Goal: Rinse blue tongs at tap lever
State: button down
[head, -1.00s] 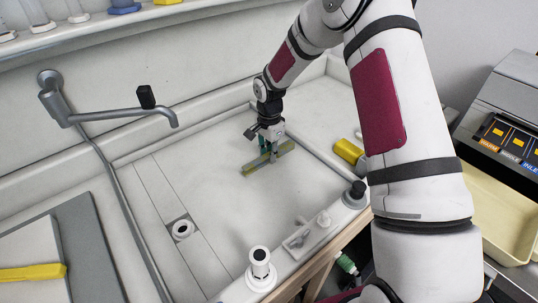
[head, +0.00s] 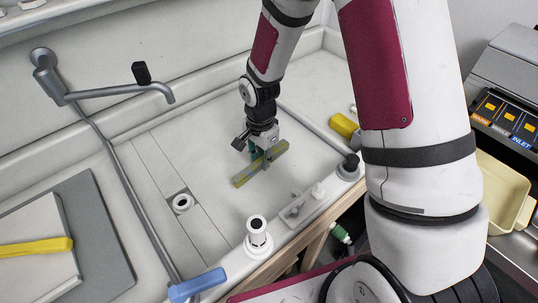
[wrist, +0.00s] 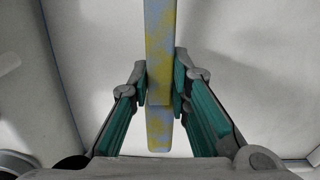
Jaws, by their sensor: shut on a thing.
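My gripper (head: 264,152) is shut on a long flat bar, blue with yellow blotches, which I take for the blue tongs (head: 241,180). In the wrist view the tongs (wrist: 159,45) run lengthwise between the two teal-padded fingers (wrist: 160,84). They hang over the pale sink basin, right of the tap; their exact height is unclear. The grey tap (head: 118,91) reaches out from the back left wall, with a black lever (head: 141,73) standing on its arm. The spout end is left of and behind my gripper. No water shows.
A drain (head: 182,202) lies left in the basin. A white post (head: 257,236), a black-topped knob (head: 350,166) and a yellow block (head: 345,125) are along the near and right rim. A blue bar (head: 197,285) lies at the near left rim. The basin floor is mostly clear.

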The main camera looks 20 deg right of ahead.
jog(key=s+a+r+n+p, duration=0.3)
jog(key=a+r+n+p, duration=0.15)
jog(key=a, duration=0.45)
jog(key=s+a+r+n+p, duration=0.3)
jog(key=a+n+p, duration=0.15)
jog(key=a, duration=0.45)
jog(key=w+a+f+b, duration=0.1)
jog(key=w+a+b, duration=0.1)
jog(key=w+b, duration=0.3)
jog(key=w+a+f+m+b, duration=0.1)
jog(key=w+a+b, duration=0.1)
jog(key=w+b, duration=0.3)
jog(key=shift+w+a+f, duration=0.35)
jog(key=shift+w+f, duration=0.05)
jog(key=shift+w, duration=1.1)
jog(key=shift+w+d, duration=0.1)
jog(key=shift+d, duration=0.1)
jog(key=shift+w+d, duration=0.1)
jog(key=shift+d, duration=0.25)
jog(key=shift+a, duration=0.1)
jog(key=shift+a, duration=0.45)
